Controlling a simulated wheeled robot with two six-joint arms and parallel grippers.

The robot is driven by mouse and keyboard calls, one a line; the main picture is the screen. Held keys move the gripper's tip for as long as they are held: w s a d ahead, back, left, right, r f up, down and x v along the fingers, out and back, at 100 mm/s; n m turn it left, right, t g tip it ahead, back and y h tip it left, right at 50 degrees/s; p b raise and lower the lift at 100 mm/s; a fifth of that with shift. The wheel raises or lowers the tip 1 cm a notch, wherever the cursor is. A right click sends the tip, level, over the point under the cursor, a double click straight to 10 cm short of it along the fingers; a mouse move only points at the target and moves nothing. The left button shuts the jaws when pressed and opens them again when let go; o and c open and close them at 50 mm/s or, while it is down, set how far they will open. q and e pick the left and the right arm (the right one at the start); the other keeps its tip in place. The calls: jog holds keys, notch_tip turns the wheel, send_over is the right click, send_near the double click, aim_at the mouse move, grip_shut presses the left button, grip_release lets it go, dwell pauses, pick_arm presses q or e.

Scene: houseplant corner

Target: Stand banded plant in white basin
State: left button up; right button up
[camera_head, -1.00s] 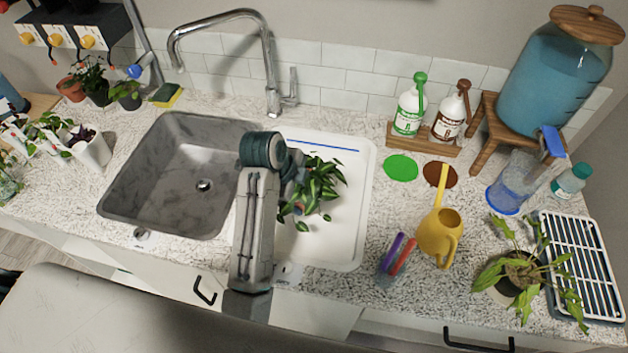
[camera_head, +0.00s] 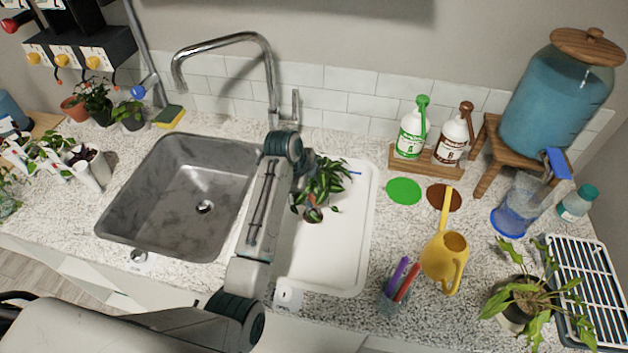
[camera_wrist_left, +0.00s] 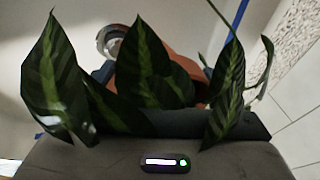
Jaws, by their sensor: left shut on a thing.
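The banded plant (camera_head: 326,180), with dark green leaves striped lighter down the middle, is over the white basin (camera_head: 345,255) in the head view. In the left wrist view the leaves (camera_wrist_left: 150,65) stand in front of the orange-brown pot (camera_wrist_left: 185,70). My left gripper (camera_wrist_left: 155,76) is shut on the plant's pot, its fingertips partly hidden by leaves. The pot looks slightly tilted; I cannot tell whether it touches the basin floor. My right gripper is not in view.
A grey sink (camera_head: 170,190) lies left of the basin, with a tall faucet (camera_head: 272,80) behind. To the right are a yellow watering can (camera_head: 444,258), a pen cup (camera_head: 394,300), another leafy plant (camera_head: 520,295) and two bottles (camera_head: 412,135). The basin's front and right floor is clear.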

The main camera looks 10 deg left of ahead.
aim_at(314, 184)
pick_arm(q)
jog(key=w, duration=0.3)
jog(key=shift+w+a+f, duration=0.1)
jog(key=shift+w+f, duration=0.05)
jog(key=shift+w, duration=0.05)
jog(key=shift+w+f+p, duration=0.1)
jog(key=shift+p, duration=0.25)
notch_tip(314, 184, down, 3)
jog(key=shift+r+p, duration=0.1)
jog(key=shift+p, duration=0.65)
jog(key=shift+f, duration=0.25)
jog(key=o, duration=1.1)
jog(key=shift+f, duration=0.1)
jog(key=b+v, duration=0.2)
jog(key=v, duration=1)
